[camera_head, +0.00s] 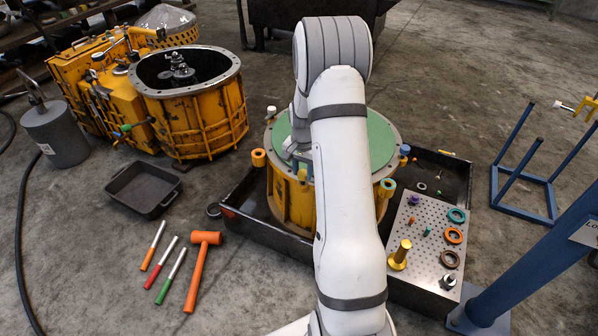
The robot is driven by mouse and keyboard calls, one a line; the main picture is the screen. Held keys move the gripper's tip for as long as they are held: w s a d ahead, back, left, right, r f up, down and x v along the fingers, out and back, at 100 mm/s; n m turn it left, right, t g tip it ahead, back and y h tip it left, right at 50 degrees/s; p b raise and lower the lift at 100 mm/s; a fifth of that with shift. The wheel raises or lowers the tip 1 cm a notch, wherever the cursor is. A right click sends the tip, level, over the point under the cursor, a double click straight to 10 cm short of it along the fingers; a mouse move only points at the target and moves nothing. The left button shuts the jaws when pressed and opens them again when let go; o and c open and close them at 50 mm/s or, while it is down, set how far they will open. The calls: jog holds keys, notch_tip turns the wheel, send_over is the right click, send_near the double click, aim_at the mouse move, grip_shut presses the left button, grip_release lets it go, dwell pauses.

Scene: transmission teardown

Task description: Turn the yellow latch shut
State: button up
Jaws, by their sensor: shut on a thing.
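A yellow housing (287,203) with a green top (381,139) stands in a black tray. My gripper (301,163) is at the left part of the green top, partly hidden behind my white arm. A small yellow piece, which looks like the yellow latch (302,175), shows just below my fingertips at the housing's rim. My gripper is shut on it, as far as I can see. The latch's angle is too small and too covered to tell.
An orange mallet (203,262) and several markers lie on the left floor. A large yellow casing (203,119) stands behind left; a blue post (535,262) stands right.

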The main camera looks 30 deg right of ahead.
aim_at(303, 173)
jog(key=shift+w+d+r, duration=0.1)
jog(key=shift+d+r, duration=0.05)
jog(key=shift+d, duration=0.05)
jog(key=o, duration=1)
jog(key=shift+a, duration=0.1)
jog(key=shift+c, duration=0.2)
jog(key=shift+r+p, duration=1.35)
jog(key=shift+r, duration=2.45)
